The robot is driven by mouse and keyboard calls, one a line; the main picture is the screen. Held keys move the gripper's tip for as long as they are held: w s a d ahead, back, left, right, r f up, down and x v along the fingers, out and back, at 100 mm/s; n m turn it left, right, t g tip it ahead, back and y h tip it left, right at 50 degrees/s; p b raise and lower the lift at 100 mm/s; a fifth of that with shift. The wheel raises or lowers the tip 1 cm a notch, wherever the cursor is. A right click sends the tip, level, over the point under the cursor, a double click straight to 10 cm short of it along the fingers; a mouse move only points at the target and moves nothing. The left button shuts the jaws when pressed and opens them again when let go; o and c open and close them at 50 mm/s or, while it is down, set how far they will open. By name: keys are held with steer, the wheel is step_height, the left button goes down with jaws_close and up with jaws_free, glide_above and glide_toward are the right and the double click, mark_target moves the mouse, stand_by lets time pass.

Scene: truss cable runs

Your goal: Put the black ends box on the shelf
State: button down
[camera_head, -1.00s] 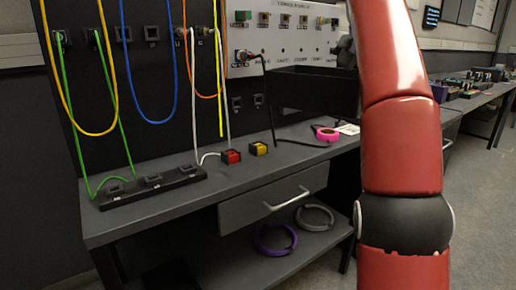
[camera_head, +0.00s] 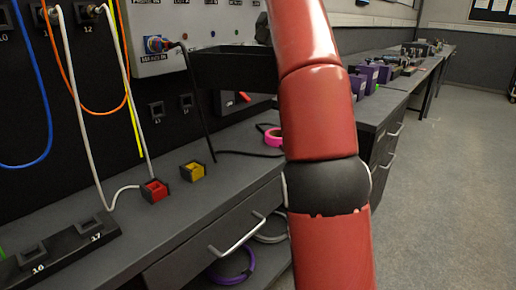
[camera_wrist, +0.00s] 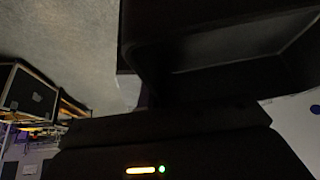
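The black ends box (camera_head: 232,72), a dark open-topped box, is up in front of the wall panel, above the bench, left of my red arm. In the wrist view its dark wall and hollow (camera_wrist: 225,50) fill the upper right, close to my gripper. My gripper (camera_head: 262,28) is mostly hidden behind my arm at the box's right end; its fingers are not clearly seen, but it appears shut on the box. A lower shelf (camera_head: 268,259) shows under the bench, with a purple ring (camera_head: 232,268) and a grey ring (camera_head: 272,228) on it.
The grey bench (camera_head: 160,222) carries a red switch block (camera_head: 154,191), a yellow one (camera_head: 193,171) and pink tape (camera_head: 273,137). A black cable (camera_head: 205,128) hangs beside the box. A drawer handle (camera_head: 237,236) juts out. Open floor (camera_head: 440,190) lies right.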

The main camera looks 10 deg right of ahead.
step_height(320, 180, down, 20)
steer(key=b, duration=0.5)
steer(key=shift+r, duration=0.15)
steer(key=shift+s, duration=0.1)
steer(key=c, duration=1.6)
jaws_free()
steer(key=shift+c, duration=0.2)
